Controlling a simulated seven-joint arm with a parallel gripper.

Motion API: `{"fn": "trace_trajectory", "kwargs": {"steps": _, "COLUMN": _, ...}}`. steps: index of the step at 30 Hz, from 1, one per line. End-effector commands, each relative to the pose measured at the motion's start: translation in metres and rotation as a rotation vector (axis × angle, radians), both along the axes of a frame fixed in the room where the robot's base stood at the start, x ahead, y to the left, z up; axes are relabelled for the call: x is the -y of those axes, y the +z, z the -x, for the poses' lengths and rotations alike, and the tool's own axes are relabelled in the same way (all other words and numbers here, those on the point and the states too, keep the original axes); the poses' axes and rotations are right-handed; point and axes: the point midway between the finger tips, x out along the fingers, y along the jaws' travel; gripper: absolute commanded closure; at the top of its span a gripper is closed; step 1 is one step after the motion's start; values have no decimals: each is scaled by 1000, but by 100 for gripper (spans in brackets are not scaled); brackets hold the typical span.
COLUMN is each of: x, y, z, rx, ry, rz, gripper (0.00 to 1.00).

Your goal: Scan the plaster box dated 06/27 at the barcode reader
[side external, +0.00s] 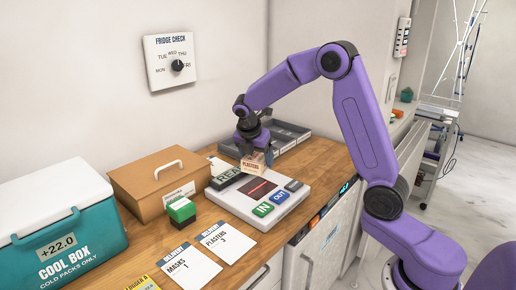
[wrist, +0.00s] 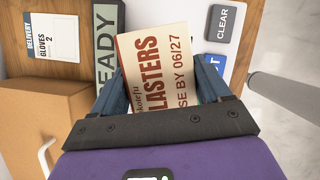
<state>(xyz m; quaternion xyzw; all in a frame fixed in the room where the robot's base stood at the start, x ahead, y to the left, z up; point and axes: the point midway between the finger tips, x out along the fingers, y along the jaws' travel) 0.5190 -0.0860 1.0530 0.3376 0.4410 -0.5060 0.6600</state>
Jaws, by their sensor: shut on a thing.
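My gripper (wrist: 160,95) is shut on a cream plaster box (wrist: 155,62) with red lettering; in the wrist view its label reads "PLASTERS" and "USE BY 06/27". In the side view the box (side external: 254,163) hangs from my gripper (side external: 252,148) above the back of the barcode reader. The barcode reader (side external: 237,200) is a pale flat unit with a dark window (side external: 258,190) crossed by a red line. It has a green IN key (side external: 263,209), a blue OUT key (side external: 280,197) and a grey CLEAR key (wrist: 224,22). The box hides the window in the wrist view.
A dark display (side external: 227,178) reading "READY" stands at the reader's back left. A brown box (side external: 150,188), a green-topped stamp (side external: 181,209) and a teal cool box (side external: 70,245) lie left. Delivery cards (side external: 227,241) lie in front; grey trays (side external: 285,137) stand behind.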

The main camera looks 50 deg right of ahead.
Motion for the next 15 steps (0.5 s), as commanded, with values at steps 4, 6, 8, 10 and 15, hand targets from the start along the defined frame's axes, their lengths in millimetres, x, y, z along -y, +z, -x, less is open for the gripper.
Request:
{"fn": "trace_trajectory", "kwargs": {"steps": 4, "x": 0, "y": -17, "z": 0, "rx": -2, "ry": 0, "rz": 1, "gripper": 54}}
{"fn": "trace_trajectory", "kwargs": {"steps": 6, "x": 0, "y": -23, "z": 0, "rx": -2, "ry": -1, "rz": 0, "gripper": 54}}
{"fn": "trace_trajectory", "kwargs": {"steps": 8, "x": 0, "y": -27, "z": 0, "rx": -1, "ry": 1, "rz": 0, "gripper": 54}}
{"fn": "trace_trajectory", "kwargs": {"steps": 10, "x": 0, "y": -30, "z": 0, "rx": 1, "ry": 1, "rz": 0, "gripper": 54}}
{"fn": "trace_trajectory", "kwargs": {"steps": 15, "x": 0, "y": -28, "z": 0, "rx": 3, "ry": 0, "rz": 0, "gripper": 54}}
